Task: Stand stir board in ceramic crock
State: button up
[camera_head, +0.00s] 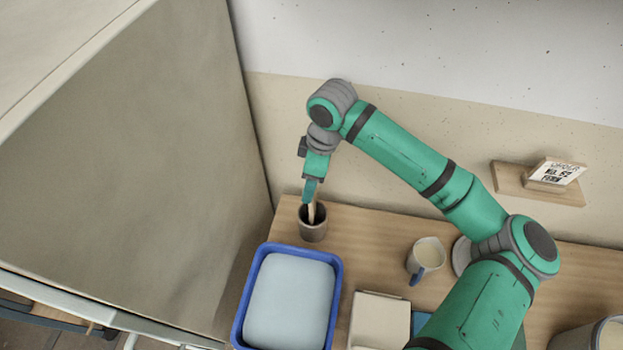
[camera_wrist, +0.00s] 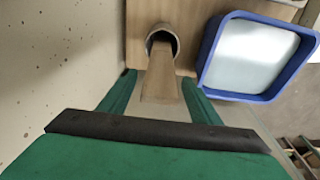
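The stir board (camera_head: 312,212) is a narrow tan wooden strip, its lower end inside the dark-walled ceramic crock (camera_head: 313,232) at the back left of the table. In the wrist view the board (camera_wrist: 161,78) runs from the mouth of the crock (camera_wrist: 162,34) toward my gripper. My gripper (camera_head: 311,190) is just above the crock. In the wrist view its green fingers (camera_wrist: 161,84) stand apart on either side of the board, with gaps visible between. The board's lower end is hidden in the crock.
A blue tub (camera_head: 238,330) with a pale surface inside stands close in front of the crock. A jug (camera_head: 427,254) and a pale box (camera_head: 378,320) are to the right. A large beige panel (camera_head: 150,150) rises at the left. The wall is close behind.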

jog(key=shift+r, duration=0.1)
notch_tip(320, 180, up, 10)
jog(key=d, duration=0.1)
jog(key=shift+s+d+r, duration=0.2)
jog(key=shift+d+r, duration=0.05)
dwell(0.4)
dwell(0.7)
